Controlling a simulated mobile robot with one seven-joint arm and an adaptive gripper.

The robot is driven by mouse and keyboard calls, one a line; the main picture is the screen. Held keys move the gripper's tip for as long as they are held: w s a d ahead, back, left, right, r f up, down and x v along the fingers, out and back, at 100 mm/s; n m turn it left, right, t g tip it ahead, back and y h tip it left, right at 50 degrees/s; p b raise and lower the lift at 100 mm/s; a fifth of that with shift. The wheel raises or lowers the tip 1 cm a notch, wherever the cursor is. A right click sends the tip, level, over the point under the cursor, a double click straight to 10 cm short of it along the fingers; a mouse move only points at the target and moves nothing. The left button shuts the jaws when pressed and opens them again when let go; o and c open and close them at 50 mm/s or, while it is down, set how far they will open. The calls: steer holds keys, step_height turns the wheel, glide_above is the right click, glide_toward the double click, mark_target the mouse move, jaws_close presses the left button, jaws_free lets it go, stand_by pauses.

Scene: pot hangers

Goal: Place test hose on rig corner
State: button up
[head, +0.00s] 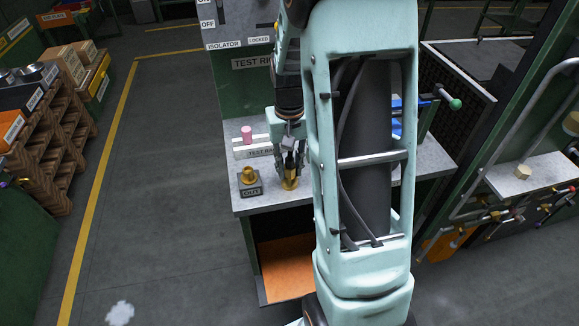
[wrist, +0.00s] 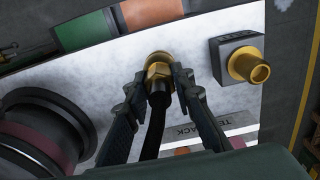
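The test hose shows as a black hose with a brass end fitting (head: 289,184), over the front part of the grey rig top (head: 262,203). In the wrist view the brass fitting (wrist: 158,72) lies between my fingertips, and the black hose runs back from it between the fingers. My gripper (head: 289,170) points down, its fingers closed in on both sides of the fitting (wrist: 157,80). I cannot tell whether the fitting touches the rig top. The rig's front left corner is left of my gripper, near a dark block marked OUT (head: 250,190) with a brass port (head: 249,174).
A pink cylinder (head: 247,134) stands on a white rack (head: 252,149) behind the block. A blue clamp or vise (head: 397,120) with a green-knobbed bar is to the right, partly hidden by my arm. The floor left of the rig is open. A side bench (head: 530,174) stands at right.

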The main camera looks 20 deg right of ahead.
steer(key=o, duration=0.4)
step_height(320, 180, up, 12)
steer(key=shift+r+p, duration=0.25)
steer(key=shift+p, duration=0.25)
stand_by(0.5)
